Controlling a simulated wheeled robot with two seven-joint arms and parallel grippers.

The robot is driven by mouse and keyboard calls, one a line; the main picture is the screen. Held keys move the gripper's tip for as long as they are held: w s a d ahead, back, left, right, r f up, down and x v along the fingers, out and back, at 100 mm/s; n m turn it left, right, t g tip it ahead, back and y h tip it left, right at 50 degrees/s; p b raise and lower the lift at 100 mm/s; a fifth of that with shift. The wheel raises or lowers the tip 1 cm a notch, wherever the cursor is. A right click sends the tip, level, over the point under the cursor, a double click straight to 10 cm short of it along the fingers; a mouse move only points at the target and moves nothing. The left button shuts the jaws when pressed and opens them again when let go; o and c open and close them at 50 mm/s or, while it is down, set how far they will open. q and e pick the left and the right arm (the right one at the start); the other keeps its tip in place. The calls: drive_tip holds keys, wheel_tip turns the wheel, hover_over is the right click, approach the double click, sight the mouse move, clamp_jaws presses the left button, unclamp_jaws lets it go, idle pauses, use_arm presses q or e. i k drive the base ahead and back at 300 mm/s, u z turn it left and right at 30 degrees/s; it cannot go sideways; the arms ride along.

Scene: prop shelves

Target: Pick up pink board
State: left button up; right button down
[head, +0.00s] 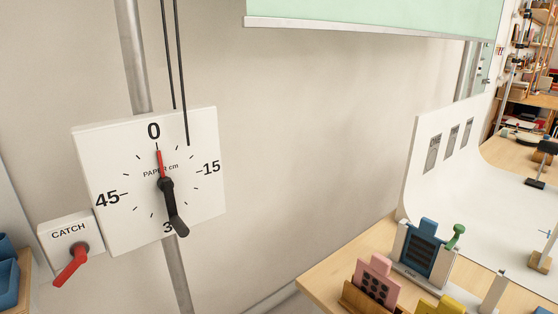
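The pink board (377,283) stands upright with a slight tilt at the lower right of the head view. It has rows of dark round spots and a tab on top. Its lower edge sits in or behind a brown wooden holder (357,301), which the bottom of the frame cuts off. The board and holder are at the near left corner of a wooden table (318,277). Neither of my grippers is in view.
A blue board (418,252) in a pale stand with a green knob (454,236) is just behind. A yellow piece (440,305) is to the right. A white curved backdrop (456,207) rises behind. A dial panel (190,150) and red CATCH lever (71,265) are at left.

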sight(372, 278)
drive_tip(key=u, duration=1.3)
drive_tip(key=i, duration=0.5)
drive_tip(key=z, duration=1.5)
